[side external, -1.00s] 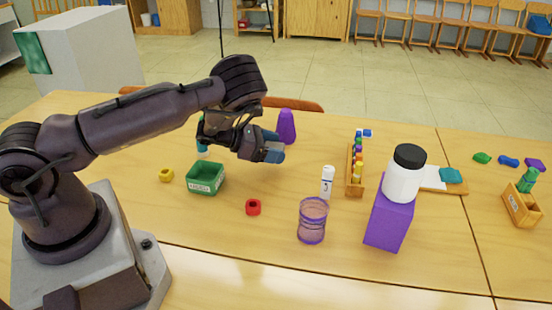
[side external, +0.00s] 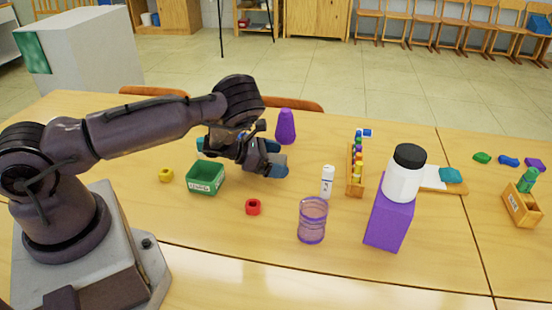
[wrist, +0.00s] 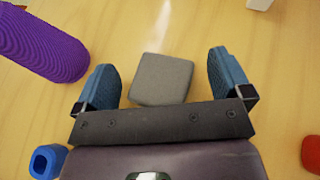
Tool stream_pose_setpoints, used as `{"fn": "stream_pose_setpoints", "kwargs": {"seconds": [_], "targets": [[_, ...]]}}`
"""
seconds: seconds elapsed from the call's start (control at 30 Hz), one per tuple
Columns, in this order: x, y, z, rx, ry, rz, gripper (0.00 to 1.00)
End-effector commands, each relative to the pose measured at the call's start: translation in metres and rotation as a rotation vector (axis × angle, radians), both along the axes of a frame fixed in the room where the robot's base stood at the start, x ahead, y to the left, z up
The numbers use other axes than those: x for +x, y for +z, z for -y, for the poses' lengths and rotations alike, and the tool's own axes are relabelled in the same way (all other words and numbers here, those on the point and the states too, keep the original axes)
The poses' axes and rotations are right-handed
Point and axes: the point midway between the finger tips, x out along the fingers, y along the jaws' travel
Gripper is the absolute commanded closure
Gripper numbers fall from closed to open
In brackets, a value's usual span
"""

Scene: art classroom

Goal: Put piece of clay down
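A grey block, which looks like the piece of clay (wrist: 162,80), lies between my fingers in the wrist view, on or just above the wooden table. My gripper (wrist: 165,82) has its two blue fingertips wide apart, with a visible gap on each side of the block. In the side external view my gripper (side external: 275,165) is low over the table, in front of the purple cone (side external: 285,127). There the arm and fingers largely hide the block.
A green box (side external: 205,178), a red ring (side external: 253,207) and a white glue bottle (side external: 327,182) stand near the gripper. A purple mesh cup (side external: 312,220) and a purple block (side external: 389,222) bearing a white jar (side external: 403,175) are further right. Table front is clear.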

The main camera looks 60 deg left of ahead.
Motion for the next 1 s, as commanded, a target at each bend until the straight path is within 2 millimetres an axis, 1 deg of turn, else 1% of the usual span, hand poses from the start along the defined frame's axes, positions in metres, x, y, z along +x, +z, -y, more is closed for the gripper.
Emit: {"fn": "stream_pose_setpoints", "kwargs": {"seconds": [0.27,0.37,0.47,0.5,0.7,0.87,0.97,1.0], "targets": [[-0.001,0.004,-0.001,0.0,0.001,0.0,0.03],[-0.012,0.008,-0.006,0.001,0.003,-0.002,0.03],[-0.029,0.015,-0.013,0.001,0.006,-0.001,0.03],[-0.025,0.027,-0.011,0.002,0.001,0.005,0.03],[-0.025,0.064,-0.011,0.0,0.001,0.004,0.03],[-0.025,0.081,-0.011,-0.001,0.002,0.002,0.03],[-0.021,0.091,-0.013,-0.031,0.051,0.0,0.03],[-0.017,0.098,-0.015,-0.061,0.095,-0.002,0.03]]}}
